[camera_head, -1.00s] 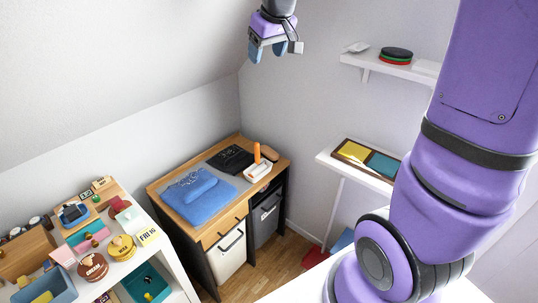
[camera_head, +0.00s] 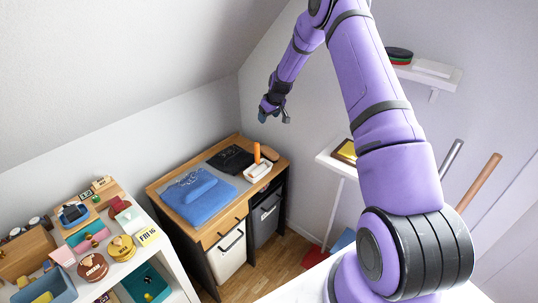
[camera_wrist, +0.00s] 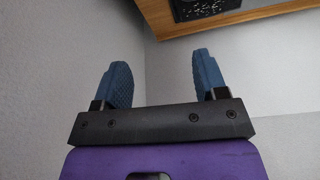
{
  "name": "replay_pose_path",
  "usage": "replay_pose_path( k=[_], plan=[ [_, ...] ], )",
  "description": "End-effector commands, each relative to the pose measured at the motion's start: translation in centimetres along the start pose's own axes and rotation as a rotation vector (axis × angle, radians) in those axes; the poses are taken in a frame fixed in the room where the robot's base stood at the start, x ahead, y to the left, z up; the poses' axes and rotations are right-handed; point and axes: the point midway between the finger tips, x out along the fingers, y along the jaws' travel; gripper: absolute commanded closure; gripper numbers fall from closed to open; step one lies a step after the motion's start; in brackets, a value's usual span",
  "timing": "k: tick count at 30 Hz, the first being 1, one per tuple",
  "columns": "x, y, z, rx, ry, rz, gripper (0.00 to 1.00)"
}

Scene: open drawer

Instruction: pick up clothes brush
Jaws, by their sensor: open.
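I cannot single out the clothes brush for certain. A small dark oval item (camera_head: 270,153) lies at the back right of the wooden desk (camera_head: 282,165) and may be it, but it is too small to tell. Beside it an orange upright item (camera_head: 256,153) stands by a white tray (camera_head: 258,171). My gripper (camera_head: 275,115) is open and empty, in the air above the back of the desk. In the wrist view its two blue fingers (camera_wrist: 162,85) are wide apart with only wall between them.
Blue folded cloth (camera_head: 200,197) and a black item (camera_head: 231,158) lie on the desk. A white shelf unit (camera_head: 168,258) full of small objects stands at the left. Wall shelves (camera_head: 437,75) are at the right. The air around my gripper is clear.

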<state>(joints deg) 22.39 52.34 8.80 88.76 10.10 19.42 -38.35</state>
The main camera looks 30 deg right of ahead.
Motion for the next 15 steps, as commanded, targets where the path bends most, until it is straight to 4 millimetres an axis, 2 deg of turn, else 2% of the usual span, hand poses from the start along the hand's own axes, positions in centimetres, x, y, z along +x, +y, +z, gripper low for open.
replay_pose_path(
  k=[1, 6, 9, 15],
  plan=[
    [2.7, 0.8, 1.1, 0.007, -0.006, -0.005, 0.34],
    [9.0, 2.8, 3.5, 0.015, -0.003, -0.005, 0.34],
    [11.4, 3.5, 4.7, 0.020, -0.002, -0.005, 0.34],
    [14.0, 4.1, 5.8, 0.023, 0.000, -0.003, 0.34]
  ],
)
